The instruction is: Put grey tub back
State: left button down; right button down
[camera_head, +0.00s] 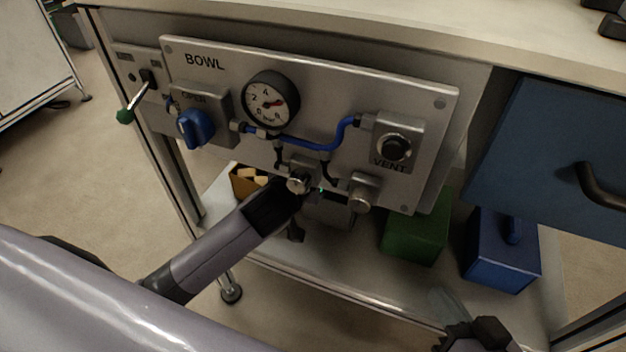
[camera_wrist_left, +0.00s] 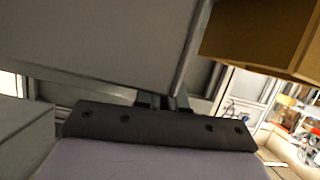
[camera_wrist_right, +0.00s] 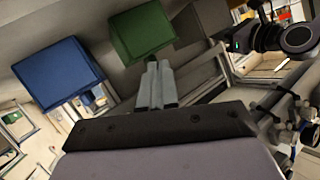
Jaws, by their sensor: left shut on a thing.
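The grey tub (camera_head: 328,212) shows in part under the instrument panel in the head view, on or just above the low shelf. The panel and my left arm hide much of it. Its broad grey side fills the upper left of the left wrist view (camera_wrist_left: 95,45). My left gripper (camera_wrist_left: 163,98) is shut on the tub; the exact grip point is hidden. It also shows in the right wrist view (camera_wrist_right: 200,20), beside the green tub. My right gripper (camera_wrist_right: 156,65) is shut and empty, pointing toward the shelf; it also shows at the bottom right of the head view (camera_head: 442,298).
A green tub (camera_head: 415,232) and a blue tub (camera_head: 500,255) stand on the low shelf (camera_head: 335,284). An ochre box (camera_head: 243,184) with pale blocks stands at the shelf's left. The panel (camera_head: 330,85) with its gauge, knobs and hoses overhangs my left arm.

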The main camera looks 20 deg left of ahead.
pick_arm(q)
notch_tip(320, 180, down, 3)
jog(key=shift+r+b, duration=0.1)
jog(key=shift+b, duration=0.65)
jog(key=shift+f, duration=0.25)
jog(key=shift+r, duration=0.1)
pick_arm(e)
jog(key=shift+f, duration=0.25)
pick_arm(q)
jog(key=c, duration=1.6)
grip_release()
jog(key=shift+c, duration=0.2)
jog(key=o, duration=0.4)
